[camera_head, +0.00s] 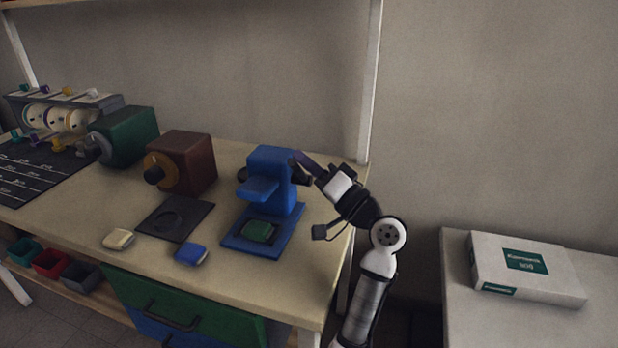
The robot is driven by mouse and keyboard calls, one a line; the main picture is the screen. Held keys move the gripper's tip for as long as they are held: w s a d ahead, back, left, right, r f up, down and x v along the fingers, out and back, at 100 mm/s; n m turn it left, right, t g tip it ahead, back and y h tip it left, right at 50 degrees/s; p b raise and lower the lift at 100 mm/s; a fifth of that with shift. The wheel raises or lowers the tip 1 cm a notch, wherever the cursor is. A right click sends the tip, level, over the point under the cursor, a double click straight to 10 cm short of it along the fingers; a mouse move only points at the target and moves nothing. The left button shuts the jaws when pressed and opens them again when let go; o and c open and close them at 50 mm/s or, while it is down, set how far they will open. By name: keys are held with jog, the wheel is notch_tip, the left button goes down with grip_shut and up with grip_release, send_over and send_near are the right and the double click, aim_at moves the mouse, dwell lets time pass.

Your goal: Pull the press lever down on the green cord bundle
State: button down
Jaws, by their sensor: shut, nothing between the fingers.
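The blue press (270,165) stands at the right end of the workbench. The green cord bundle (259,231) lies on its base plate, below the raised blue press head, with a visible gap between. A dark purple bar, seemingly the press lever (305,161), slopes at the press's right side, its upper end near the press top. My gripper (302,178) is shut and empty, at the right side of the press close to the bar. Whether it touches the bar cannot be told. My gripper partly hides the lever's lower end.
A black plate with a round recess (157,224), a cream bundle (118,239) and a blue bundle (191,252) lie left of the press. Brown (187,160) and green (127,134) knobbed boxes stand behind. A white post (370,80) rises behind my arm. A white box (515,285) lies on the right table.

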jog(key=s+a+f+n+g+y+b, duration=0.1)
jog(key=s+f+n+g+y+b, duration=0.1)
jog(key=n+b, duration=0.6)
notch_tip(320, 180, down, 4)
jog(key=s+y+b, duration=0.1)
jog(key=y+b, duration=0.1)
jog(key=b, duration=0.5)
jog(key=shift+s+r+g, duration=0.15)
jog(key=shift+s+g, duration=0.2)
jog(key=shift+g, duration=0.05)
jog(key=shift+a, duration=0.1)
jog(key=shift+r, duration=0.1)
